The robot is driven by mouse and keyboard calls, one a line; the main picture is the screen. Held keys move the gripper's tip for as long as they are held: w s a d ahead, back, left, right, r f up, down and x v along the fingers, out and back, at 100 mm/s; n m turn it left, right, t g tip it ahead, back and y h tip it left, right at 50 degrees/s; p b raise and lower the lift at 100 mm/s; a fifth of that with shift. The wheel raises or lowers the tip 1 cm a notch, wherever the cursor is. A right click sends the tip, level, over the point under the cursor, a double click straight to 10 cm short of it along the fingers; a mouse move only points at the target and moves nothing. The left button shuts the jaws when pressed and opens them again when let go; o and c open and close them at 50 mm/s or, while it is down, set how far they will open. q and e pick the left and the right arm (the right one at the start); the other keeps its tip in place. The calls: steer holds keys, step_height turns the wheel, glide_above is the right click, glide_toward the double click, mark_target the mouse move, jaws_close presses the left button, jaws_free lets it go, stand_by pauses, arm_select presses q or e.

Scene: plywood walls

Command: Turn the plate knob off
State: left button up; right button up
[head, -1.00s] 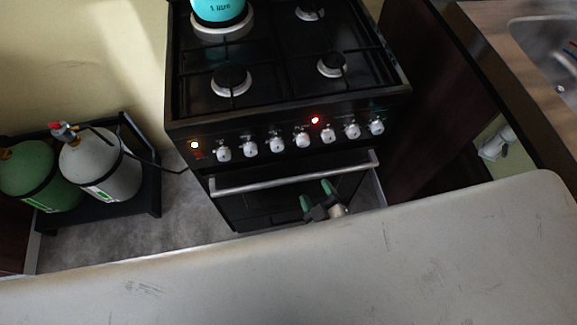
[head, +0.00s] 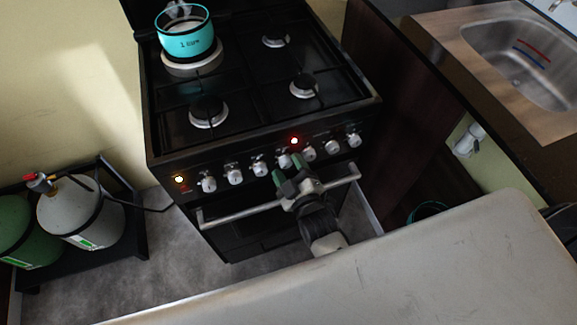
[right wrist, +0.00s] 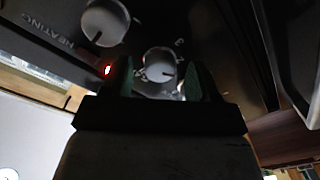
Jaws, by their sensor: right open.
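The black stove (head: 160,148) has a row of silver knobs on its front panel. My right gripper (head: 287,169), with green fingertips, is open in front of the panel near the middle knobs. In the right wrist view, a round knob with numbers around it (right wrist: 159,64) shows between the open fingertips (right wrist: 159,80); I cannot tell whether they touch it. A larger knob (right wrist: 104,22) sits beside it, near the word HEATING. A red light (head: 294,141) glows above the knobs, and an orange one (head: 179,180) glows at the panel's left. Which knob is the plate knob is unclear.
A teal pot (head: 186,44) stands on the back-left plate. The oven handle (head: 235,216) crosses below the knobs, partly behind my arm. Gas cylinders (head: 80,210) stand at left, a sink (head: 515,60) at right. A pale worktop (head: 400,270) fills the foreground.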

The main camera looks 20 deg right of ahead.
steer(key=shift+w, duration=0.2)
steer(key=shift+c, duration=0.2)
steer(key=c, duration=0.9)
